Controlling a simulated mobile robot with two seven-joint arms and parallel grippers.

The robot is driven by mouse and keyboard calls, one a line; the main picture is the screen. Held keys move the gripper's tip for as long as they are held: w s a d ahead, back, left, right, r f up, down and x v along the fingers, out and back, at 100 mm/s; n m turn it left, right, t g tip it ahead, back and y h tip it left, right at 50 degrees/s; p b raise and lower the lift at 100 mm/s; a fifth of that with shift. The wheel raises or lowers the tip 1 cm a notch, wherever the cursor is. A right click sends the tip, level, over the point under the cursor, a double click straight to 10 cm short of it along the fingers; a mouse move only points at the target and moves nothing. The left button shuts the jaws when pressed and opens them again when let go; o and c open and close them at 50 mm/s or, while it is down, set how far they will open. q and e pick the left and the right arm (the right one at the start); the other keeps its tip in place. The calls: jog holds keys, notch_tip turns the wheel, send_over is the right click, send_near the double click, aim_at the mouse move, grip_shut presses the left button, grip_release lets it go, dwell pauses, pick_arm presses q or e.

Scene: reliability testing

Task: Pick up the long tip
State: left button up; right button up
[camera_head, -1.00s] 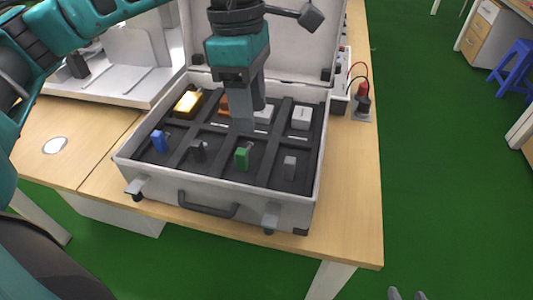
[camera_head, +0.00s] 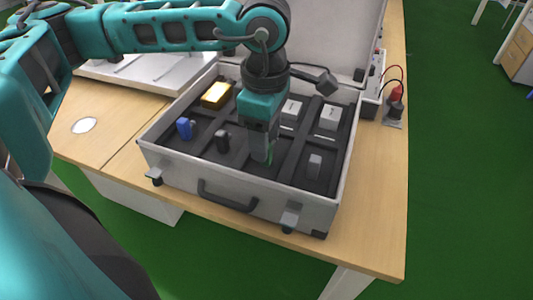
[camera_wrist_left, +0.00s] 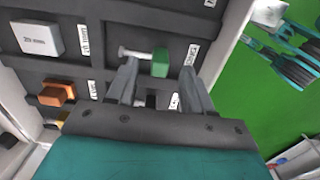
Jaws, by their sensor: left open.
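The task's long tip appears to be the green-ended piece with a thin silver shaft (camera_wrist_left: 160,62), lying in a dark compartment of the case; I cannot read its label for certain. In the wrist view it lies between and just beyond my fingertips. In the head view it is mostly hidden behind my left gripper (camera_head: 262,155), with only a green sliver showing. My left gripper, also in the wrist view (camera_wrist_left: 158,76), is open, empty and pointing down into the front compartment. I cannot tell whether the fingers touch the piece. My right gripper is not in view.
The open grey case (camera_head: 190,178) on the wooden table has dark dividers. Blue (camera_head: 185,128), black (camera_head: 222,140) and grey (camera_head: 314,166) pieces lie in its front row; a yellow block (camera_head: 216,94) and white boxes (camera_head: 330,117) lie behind. A red-and-black device (camera_head: 395,105) stands right of the case.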

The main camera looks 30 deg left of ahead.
pick_arm(q)
notch_tip(320, 180, down, 2)
grip_shut()
dwell(0.6)
